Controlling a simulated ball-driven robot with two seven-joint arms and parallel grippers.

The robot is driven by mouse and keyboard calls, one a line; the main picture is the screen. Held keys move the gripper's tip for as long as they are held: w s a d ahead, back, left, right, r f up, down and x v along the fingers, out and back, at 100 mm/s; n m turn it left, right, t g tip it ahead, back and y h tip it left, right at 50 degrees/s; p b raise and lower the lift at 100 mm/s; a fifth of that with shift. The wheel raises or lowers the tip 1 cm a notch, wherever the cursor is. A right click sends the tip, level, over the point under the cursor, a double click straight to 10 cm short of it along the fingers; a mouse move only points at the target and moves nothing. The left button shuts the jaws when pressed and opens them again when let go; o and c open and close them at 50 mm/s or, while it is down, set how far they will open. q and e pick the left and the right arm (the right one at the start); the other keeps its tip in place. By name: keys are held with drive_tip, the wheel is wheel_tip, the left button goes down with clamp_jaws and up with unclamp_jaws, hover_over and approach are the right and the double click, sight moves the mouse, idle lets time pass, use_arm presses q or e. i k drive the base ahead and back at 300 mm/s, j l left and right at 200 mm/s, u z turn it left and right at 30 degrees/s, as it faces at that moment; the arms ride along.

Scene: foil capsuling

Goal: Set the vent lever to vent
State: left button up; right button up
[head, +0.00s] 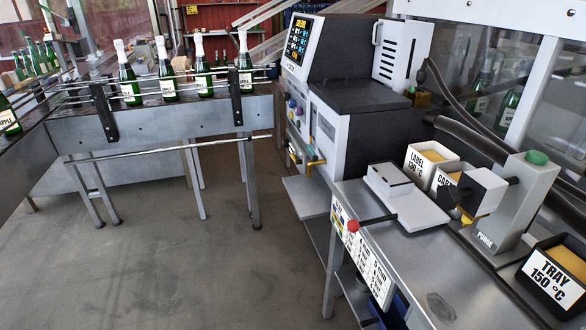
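No lever in the head view carries a readable vent label, so I cannot tell for sure which one is the vent lever. A lever with a red knob (352,226) sticks out to the left on a dark rod from a flat grey unit (412,210) on the metal bench. A small brass-coloured handle (316,162) sits low on the side of the dark and white machine (330,125). Neither my left nor my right gripper is in view.
A grey post marked PURGE (520,200) with a green button stands on the metal bench (445,270). Foil-topped bottles (163,82) stand on the conveyor (180,119) at left. The floor (150,270) ahead is clear.

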sight(298, 162)
drive_tip(key=i, duration=0.35)
drive_tip(key=i+j+z, duration=0.1)
drive_tip(key=i+j, duration=0.2)
drive_tip(key=i+j+z, duration=0.1)
drive_tip(key=i+j, duration=0.25)
drive_tip(key=i+j+z, duration=0.1)
drive_tip(key=i+j, duration=0.2)
drive_tip(key=i+j+z, duration=0.1)
drive_tip(key=i+j, duration=0.2)
drive_tip(key=j, duration=0.15)
drive_tip(key=i+j+z, duration=0.1)
drive_tip(key=i+j, duration=0.15)
drive_tip(key=j, duration=0.15)
drive_tip(key=i+j+z, duration=0.15)
drive_tip(key=i+j, duration=0.15)
drive_tip(key=j, duration=0.15)
drive_tip(key=i+j+z, duration=0.1)
drive_tip(key=j, duration=0.35)
drive_tip(key=i, duration=0.1)
